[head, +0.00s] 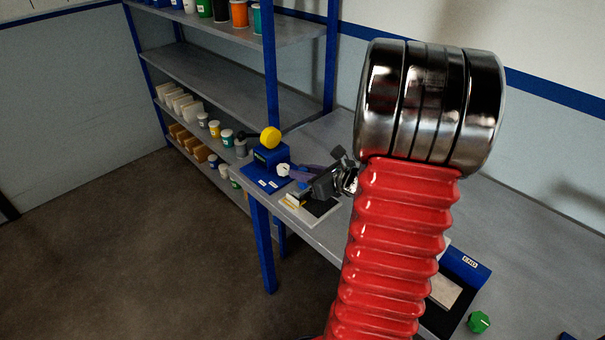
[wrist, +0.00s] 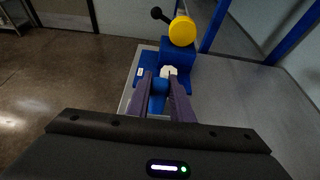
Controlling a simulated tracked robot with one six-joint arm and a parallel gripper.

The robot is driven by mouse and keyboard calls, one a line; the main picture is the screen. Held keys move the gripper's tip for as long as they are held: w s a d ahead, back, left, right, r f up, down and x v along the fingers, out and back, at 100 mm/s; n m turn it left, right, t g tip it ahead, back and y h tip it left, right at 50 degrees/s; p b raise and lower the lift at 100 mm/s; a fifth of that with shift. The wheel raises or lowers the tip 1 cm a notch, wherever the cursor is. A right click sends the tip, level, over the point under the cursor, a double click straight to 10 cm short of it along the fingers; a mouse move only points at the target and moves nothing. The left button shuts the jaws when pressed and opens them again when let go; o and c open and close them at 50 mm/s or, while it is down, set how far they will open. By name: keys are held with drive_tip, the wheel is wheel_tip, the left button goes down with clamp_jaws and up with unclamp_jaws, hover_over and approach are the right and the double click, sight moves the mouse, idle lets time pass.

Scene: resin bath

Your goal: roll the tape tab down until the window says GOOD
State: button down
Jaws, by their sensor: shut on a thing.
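A blue device (head: 270,156) with a yellow disc (head: 270,138) stands on the bench in the head view. It also shows at the top of the wrist view (wrist: 175,52). A small dark window shows on its front in the head view, too small to read. My gripper (head: 291,171) reaches in from the right, low over the device's blue base. Its purple fingers (wrist: 163,79) are closed around a small white piece (wrist: 168,71) at their tips. A round blue part (wrist: 160,86) shows between the fingers. The tape tab cannot be made out.
A shelf rack (head: 215,67) with jars and blocks stands behind left. A pale board (head: 308,207) with small items lies just in front of the device. A green knob (head: 479,321) sits front right. My red arm hides part of the bench.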

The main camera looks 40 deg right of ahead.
drive_tip(key=shift+w, duration=0.95)
drive_tip(key=shift+s, duration=1.2)
idle(0.4)
drive_tip(key=shift+w, duration=1.25)
drive_tip(key=shift+s, duration=1.25)
idle(0.6)
drive_tip(key=shift+r, duration=0.1)
drive_tip(key=shift+r, duration=3.4)
